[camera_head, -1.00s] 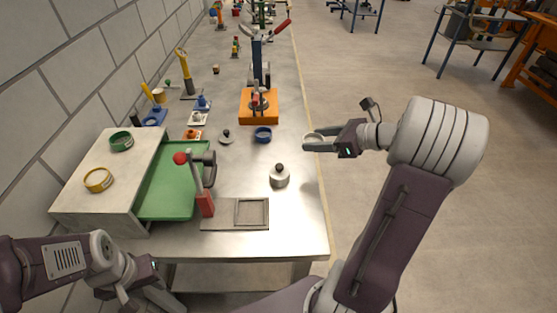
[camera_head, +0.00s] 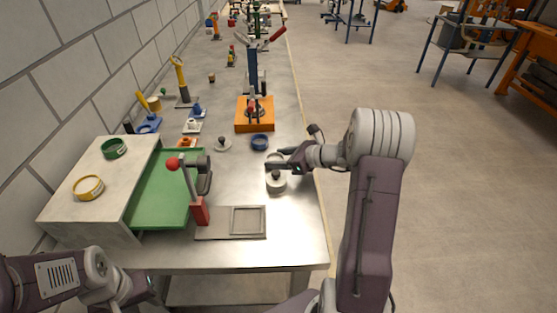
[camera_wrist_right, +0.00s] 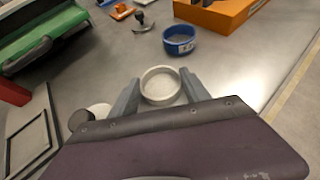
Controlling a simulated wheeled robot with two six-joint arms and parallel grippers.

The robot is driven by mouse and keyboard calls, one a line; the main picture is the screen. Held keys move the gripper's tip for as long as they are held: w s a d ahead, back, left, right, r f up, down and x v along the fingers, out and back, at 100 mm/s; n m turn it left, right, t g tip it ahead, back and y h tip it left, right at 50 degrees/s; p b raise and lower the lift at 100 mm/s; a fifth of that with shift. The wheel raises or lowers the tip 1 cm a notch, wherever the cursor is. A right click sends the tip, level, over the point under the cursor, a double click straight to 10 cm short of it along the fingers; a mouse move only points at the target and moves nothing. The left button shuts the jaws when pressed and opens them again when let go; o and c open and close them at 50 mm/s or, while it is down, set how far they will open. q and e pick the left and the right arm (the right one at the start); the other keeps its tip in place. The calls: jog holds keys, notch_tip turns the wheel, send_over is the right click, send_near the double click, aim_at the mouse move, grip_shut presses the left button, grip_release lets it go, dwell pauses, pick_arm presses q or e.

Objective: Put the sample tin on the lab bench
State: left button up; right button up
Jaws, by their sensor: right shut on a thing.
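A small round white tin (camera_wrist_right: 160,84), open at the top with pale contents, sits between the fingers of my right gripper (camera_wrist_right: 162,90) in the right wrist view. In the head view the right gripper (camera_head: 278,165) is shut on this tin (camera_head: 274,156), over the lab bench (camera_head: 240,185) near its right edge. I cannot tell the exact gap below the tin. My left gripper (camera_head: 148,288) is low at the left, in front of the bench; its fingers are not clear.
A knobbed metal weight (camera_head: 276,184) stands right beside the held tin. A blue tin (camera_head: 260,142) is behind it. A green tray (camera_head: 160,195), a red-knobbed lever (camera_head: 198,208) and a square-framed plate (camera_head: 235,222) are left and front. Green (camera_head: 115,148) and yellow (camera_head: 88,187) tins sit on a raised block.

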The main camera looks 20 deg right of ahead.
jog(key=shift+f, duration=0.15)
jog(key=o, duration=1.1)
jog(key=shift+s+d+r, duration=0.1)
jog(key=shift+s+r, duration=0.1)
jog(key=shift+r, duration=0.2)
jog(key=p+v, duration=0.1)
jog(key=v, duration=1)
jog(key=shift+s+d, duration=0.1)
jog(key=shift+s, duration=0.15)
